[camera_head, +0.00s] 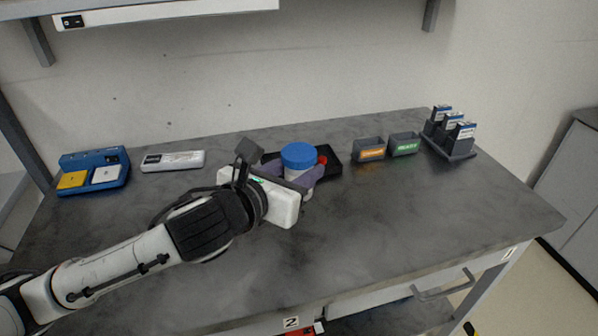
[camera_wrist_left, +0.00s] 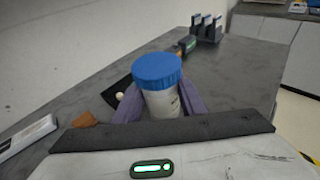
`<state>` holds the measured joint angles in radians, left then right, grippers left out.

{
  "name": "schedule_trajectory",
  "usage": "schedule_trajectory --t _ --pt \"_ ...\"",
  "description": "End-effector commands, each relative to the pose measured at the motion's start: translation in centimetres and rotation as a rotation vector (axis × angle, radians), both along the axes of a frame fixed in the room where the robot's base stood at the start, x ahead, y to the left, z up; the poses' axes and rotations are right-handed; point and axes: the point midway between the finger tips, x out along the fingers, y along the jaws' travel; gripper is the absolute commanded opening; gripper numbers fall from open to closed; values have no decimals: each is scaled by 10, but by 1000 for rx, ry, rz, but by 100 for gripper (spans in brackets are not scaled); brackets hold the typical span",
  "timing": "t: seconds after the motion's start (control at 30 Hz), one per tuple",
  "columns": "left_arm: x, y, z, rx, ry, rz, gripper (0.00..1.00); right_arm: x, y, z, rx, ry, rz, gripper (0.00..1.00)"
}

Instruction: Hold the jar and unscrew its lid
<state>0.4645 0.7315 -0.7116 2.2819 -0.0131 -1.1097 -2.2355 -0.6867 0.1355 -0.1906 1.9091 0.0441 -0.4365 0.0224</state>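The jar (camera_head: 305,178) is white with a ribbed blue screw lid (camera_head: 299,154), and stands upright on the grey table. The lid is on the jar. In the left wrist view the jar (camera_wrist_left: 162,104) and its lid (camera_wrist_left: 157,68) are in the middle. My left gripper (camera_head: 298,170) has its two purple fingers low on either side of the jar body, below the lid. They are very close to the jar; I cannot tell whether they press on it. The jar's foot is hidden by the gripper. My right gripper is in neither view.
A dark tray (camera_head: 333,167) with a red item lies behind the jar. Two small labelled bins (camera_head: 370,150) and a rack (camera_head: 456,148) stand to the right. A blue device (camera_head: 95,160) and a white box (camera_head: 172,161) are at the left. The table's front right is clear.

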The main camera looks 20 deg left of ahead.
Motion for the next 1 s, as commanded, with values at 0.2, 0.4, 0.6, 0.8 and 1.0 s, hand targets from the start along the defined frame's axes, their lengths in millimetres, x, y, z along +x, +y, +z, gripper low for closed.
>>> schedule_trajectory --t 0.2,0.4,0.6,0.8,1.0 --pt "0 0 0 0 -1 0 2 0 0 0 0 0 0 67" --pt "0 0 0 0 -1 1 0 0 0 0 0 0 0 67" --pt "-10 -3 -13 -6 4 47 0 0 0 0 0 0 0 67" --pt "-48 1 -34 -12 9 234 0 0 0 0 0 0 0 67" --pt "-96 22 -41 -8 11 474 0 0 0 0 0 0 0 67"
